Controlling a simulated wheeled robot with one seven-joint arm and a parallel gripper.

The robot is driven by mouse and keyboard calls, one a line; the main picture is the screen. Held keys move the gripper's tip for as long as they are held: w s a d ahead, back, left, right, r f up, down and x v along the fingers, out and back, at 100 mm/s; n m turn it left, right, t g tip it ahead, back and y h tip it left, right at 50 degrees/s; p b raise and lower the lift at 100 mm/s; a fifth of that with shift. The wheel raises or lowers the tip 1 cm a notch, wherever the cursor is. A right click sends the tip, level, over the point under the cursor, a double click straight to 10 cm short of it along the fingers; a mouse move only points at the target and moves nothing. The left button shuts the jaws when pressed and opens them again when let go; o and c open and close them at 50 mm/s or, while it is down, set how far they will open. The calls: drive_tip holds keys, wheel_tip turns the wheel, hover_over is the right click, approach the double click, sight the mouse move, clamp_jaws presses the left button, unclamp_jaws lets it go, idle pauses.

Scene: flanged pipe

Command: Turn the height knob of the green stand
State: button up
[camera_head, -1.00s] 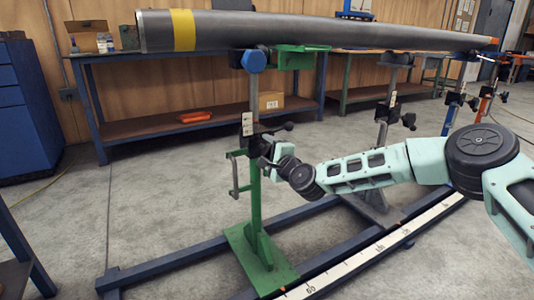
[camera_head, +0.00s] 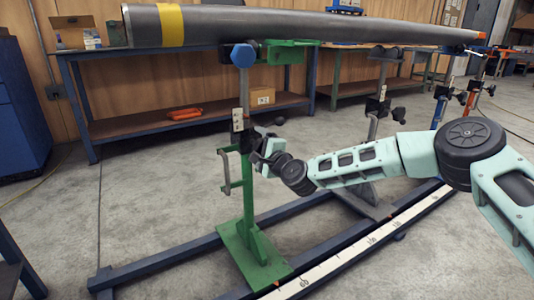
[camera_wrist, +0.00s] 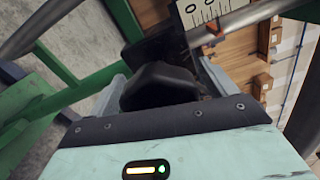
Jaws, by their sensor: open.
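The green stand (camera_head: 247,205) stands upright left of centre in the head view, with a blue hexagonal part (camera_head: 243,55) near its top. My gripper (camera_head: 262,150) is at the stand's right side, by the black clamp area halfway up its post. In the wrist view a dark, rounded knob (camera_wrist: 158,86) sits between my two open fingers, with one finger on each side. I cannot tell whether the fingers touch it. The knob is mostly hidden by my gripper in the head view.
A long grey pipe (camera_head: 290,27) with a yellow band lies across the stands above my arm. Blue floor rails (camera_head: 180,266) and a white scale strip (camera_head: 340,262) run below. Workbenches (camera_head: 190,118) stand behind.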

drive_tip(key=p+v, duration=0.4)
drive_tip(key=v, duration=1.3)
drive_tip(key=shift+p, duration=0.35)
drive_tip(key=shift+s+d+f, duration=0.1)
drive_tip(key=shift+s+d, duration=0.05)
